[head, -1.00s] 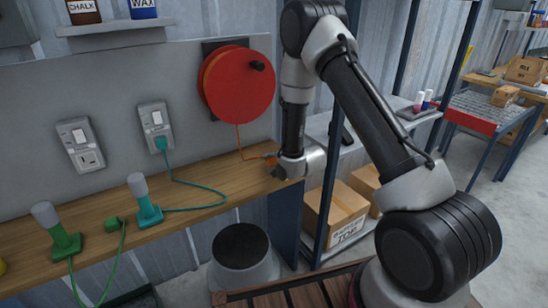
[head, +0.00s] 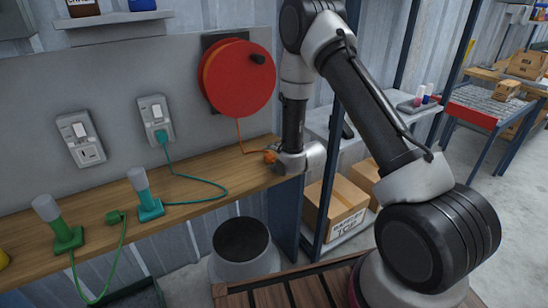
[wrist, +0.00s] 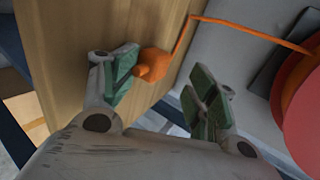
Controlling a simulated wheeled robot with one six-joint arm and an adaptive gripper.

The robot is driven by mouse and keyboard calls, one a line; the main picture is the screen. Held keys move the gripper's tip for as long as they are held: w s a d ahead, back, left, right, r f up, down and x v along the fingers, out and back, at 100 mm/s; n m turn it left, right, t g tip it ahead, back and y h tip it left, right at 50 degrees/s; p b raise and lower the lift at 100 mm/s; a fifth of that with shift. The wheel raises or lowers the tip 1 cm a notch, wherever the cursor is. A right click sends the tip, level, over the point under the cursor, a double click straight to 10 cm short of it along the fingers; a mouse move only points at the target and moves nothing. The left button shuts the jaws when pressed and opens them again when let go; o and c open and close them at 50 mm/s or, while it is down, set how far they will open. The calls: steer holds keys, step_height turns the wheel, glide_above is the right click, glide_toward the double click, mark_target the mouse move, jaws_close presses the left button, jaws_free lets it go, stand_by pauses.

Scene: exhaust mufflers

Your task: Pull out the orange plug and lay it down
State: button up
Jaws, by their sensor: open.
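The orange plug (head: 270,157) lies on the right end of the wooden bench, out of any socket. Its orange cord runs up to the red reel (head: 238,77) on the wall panel. In the wrist view the plug (wrist: 152,64) is between and just beyond the open fingertips, closer to the left finger. My gripper (wrist: 165,84) is open and holds nothing. In the head view my gripper (head: 278,168) is low at the bench's right end, beside the plug; its fingers are small and partly hidden there.
A teal plug (head: 163,139) sits in the right wall socket; the left socket (head: 81,140) is empty. A teal lamp-like item (head: 148,200), a green one (head: 66,236) and a green plug (head: 114,216) are on the bench. A blue shelf post stands right of my gripper.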

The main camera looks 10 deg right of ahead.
steer(key=v, duration=1.2)
steer(key=s+d+f+n+g+h, duration=0.1)
steer(key=s+d+f+n+g, duration=0.1)
steer(key=s+f+n+g, duration=0.3)
steer(key=s+d+f+n+g+h, duration=0.2)
steer(key=s+d+n+g, duration=0.1)
steer(key=s, duration=0.4)
steer(key=s+d+r+n, duration=0.2)
steer(key=s+r, duration=0.4)
steer(key=r, duration=0.5)
steer(key=s+d+r+n, duration=0.2)
steer(key=s+r, duration=0.5)
steer(key=r, duration=0.5)
steer(key=s+d+r+n+t, duration=0.1)
steer(key=s+d+r+n, duration=0.1)
steer(key=s+r, duration=0.5)
step_height(320, 180, up, 5)
steer(key=shift+s+f+h, duration=0.2)
steer(key=shift+s+h, duration=0.05)
steer(key=shift+h, duration=0.15)
